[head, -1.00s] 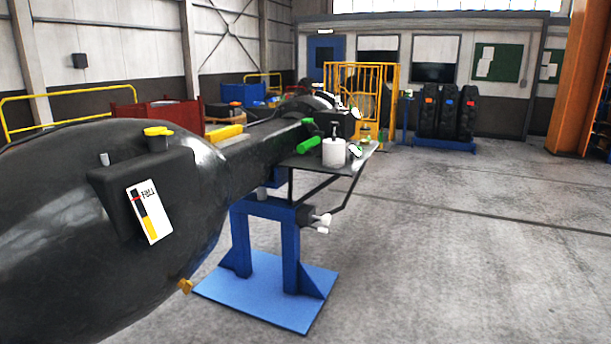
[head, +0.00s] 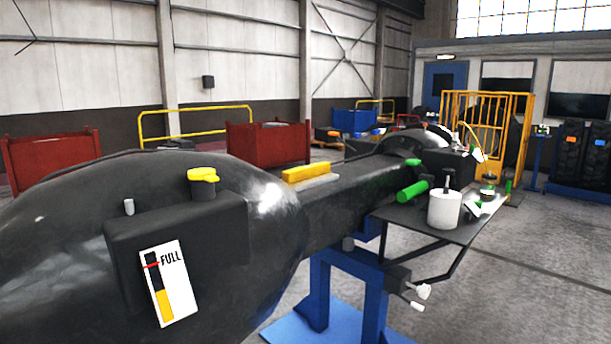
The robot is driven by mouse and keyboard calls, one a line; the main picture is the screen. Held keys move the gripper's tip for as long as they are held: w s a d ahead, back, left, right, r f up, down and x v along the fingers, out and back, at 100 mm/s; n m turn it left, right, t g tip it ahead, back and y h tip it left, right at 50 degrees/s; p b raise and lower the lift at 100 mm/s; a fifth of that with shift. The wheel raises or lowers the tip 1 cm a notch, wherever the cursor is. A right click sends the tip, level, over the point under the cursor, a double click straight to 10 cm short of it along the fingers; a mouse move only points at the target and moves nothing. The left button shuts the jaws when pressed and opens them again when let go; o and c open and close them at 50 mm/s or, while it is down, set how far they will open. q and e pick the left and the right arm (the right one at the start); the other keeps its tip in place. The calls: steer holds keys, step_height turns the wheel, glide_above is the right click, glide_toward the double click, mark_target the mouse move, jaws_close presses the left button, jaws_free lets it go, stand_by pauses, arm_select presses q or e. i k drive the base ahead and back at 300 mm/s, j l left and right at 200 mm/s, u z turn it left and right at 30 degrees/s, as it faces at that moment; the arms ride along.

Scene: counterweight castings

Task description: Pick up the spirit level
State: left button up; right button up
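A yellow bar-shaped thing (head: 306,172), which looks like the spirit level, lies on a pale strip on top of the dark casting's long beam (head: 345,205). It is just beyond the casting's large rounded end (head: 60,230), near the middle of the head view. Its markings are too small to make out. Neither of my grippers shows in this view, and nothing is seen touching the yellow bar.
A gauge plate marked FULL (head: 170,283) and a yellow cap (head: 203,175) are on the casting's near end. A small shelf (head: 410,216) beside the beam holds a white pot (head: 444,210) and a green cylinder (head: 412,191). A blue stand (head: 345,290) supports the beam. Open floor lies right.

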mark_target(292, 176)
steer(key=u, duration=0.35)
steer(key=i+l+u, duration=0.2)
steer(key=l+u, duration=0.15)
steer(key=i+l+u, duration=0.2)
steer(key=l+u, duration=0.15)
steer(key=i+l+u, duration=0.15)
steer(key=l+u, duration=0.25)
